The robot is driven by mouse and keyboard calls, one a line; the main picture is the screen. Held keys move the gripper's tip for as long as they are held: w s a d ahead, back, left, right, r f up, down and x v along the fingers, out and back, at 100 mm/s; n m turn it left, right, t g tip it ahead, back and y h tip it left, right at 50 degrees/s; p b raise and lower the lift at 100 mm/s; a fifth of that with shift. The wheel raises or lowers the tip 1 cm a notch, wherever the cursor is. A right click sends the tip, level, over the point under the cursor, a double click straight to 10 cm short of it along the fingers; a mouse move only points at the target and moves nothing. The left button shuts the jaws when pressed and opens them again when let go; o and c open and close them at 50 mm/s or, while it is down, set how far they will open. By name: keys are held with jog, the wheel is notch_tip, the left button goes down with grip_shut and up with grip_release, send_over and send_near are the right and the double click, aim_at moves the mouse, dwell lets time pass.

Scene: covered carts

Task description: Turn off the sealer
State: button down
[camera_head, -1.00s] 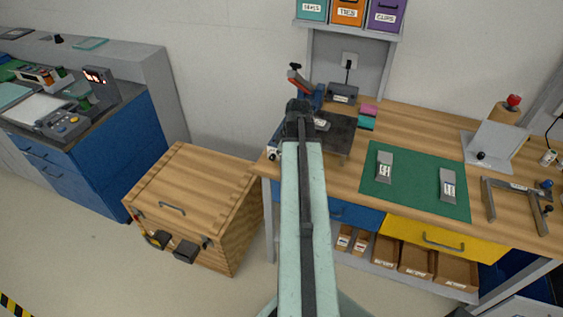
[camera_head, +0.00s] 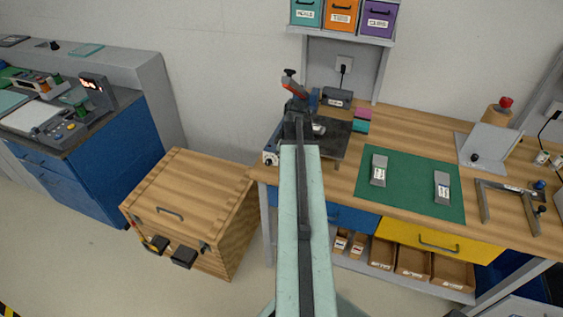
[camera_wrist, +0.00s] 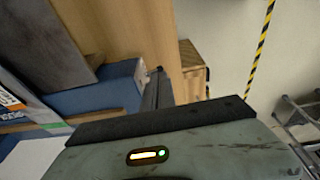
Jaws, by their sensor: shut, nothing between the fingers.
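The sealer is a blue machine on the left end of the wooden bench, with a red and black lever (camera_head: 295,85). Its pale end panel (camera_head: 270,158) carries a small dark knob and faces the bench's left edge. In the wrist view the sealer's blue body (camera_wrist: 105,95) lies left of my gripper (camera_wrist: 160,76). The narrow dark fingers are shut and empty, close beside the pale end panel. I cannot tell whether they touch the knob. In the head view my arm hides the fingers and part of the sealer.
A dark plate (camera_head: 335,138) and a green mat (camera_head: 408,188) lie right of the sealer on the bench. A wooden crate (camera_head: 190,205) stands on the floor to the left, below bench height. A blue cabinet (camera_head: 115,150) with a control panel stands farther left.

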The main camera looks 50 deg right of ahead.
notch_tip(320, 180, up, 8)
jog(key=s+a+p, duration=0.2)
jog(key=p, duration=0.5)
jog(key=shift+s+a+r+p, duration=0.25)
jog(key=shift+s+a+p, duration=0.05)
jog(key=shift+s+a, duration=0.1)
